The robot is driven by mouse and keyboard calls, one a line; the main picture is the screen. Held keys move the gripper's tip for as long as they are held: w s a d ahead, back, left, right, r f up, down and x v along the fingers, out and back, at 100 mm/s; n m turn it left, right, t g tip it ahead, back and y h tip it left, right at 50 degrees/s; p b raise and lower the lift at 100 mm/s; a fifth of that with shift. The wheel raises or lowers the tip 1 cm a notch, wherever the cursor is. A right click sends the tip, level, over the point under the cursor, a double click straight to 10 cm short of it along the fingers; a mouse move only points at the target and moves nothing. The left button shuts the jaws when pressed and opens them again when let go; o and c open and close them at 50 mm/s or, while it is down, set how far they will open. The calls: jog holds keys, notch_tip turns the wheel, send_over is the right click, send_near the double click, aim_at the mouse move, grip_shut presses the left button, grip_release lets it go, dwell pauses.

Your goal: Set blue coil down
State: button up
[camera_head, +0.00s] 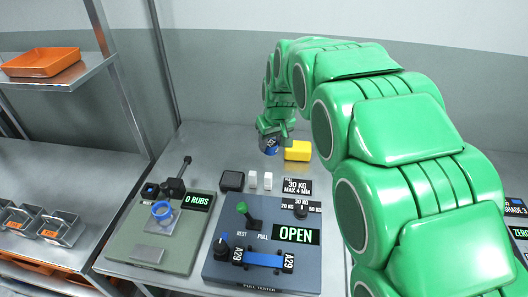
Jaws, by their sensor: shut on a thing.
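My gripper (272,138) reaches down at the end of my green arm, over the back of the metal table (215,150). It is shut on the blue coil (271,151), which shows only as a small dark blue piece under the fingers. Most of the coil is hidden by the gripper. I cannot tell whether the coil touches the table. A yellow block (299,151) lies just right of the gripper.
A pull tester (215,265) with an OPEN sign and a blue strap stands in front. A rub tester (120,240) with a blue ring (162,211) stands left. Bare table shows left of my gripper.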

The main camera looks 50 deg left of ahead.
jog(key=shift+w+a+f, duration=1.05)
jog(key=shift+a+f, duration=0.5)
jog(key=shift+a, duration=0.4)
jog(key=shift+w+a+f, duration=1)
jog(key=shift+a+f, duration=0.5)
jog(key=shift+a, duration=0.45)
jog(key=shift+w+a+f, duration=1.05)
jog(key=shift+a+f, duration=0.5)
jog(key=shift+a, duration=0.4)
jog(key=shift+w+a+f, duration=0.1)
jog(key=shift+a+f, duration=0.1)
jog(key=shift+f, duration=1.7)
jog(key=shift+f, duration=0.1)
jog(key=o, duration=1)
jog(key=shift+o, duration=0.2)
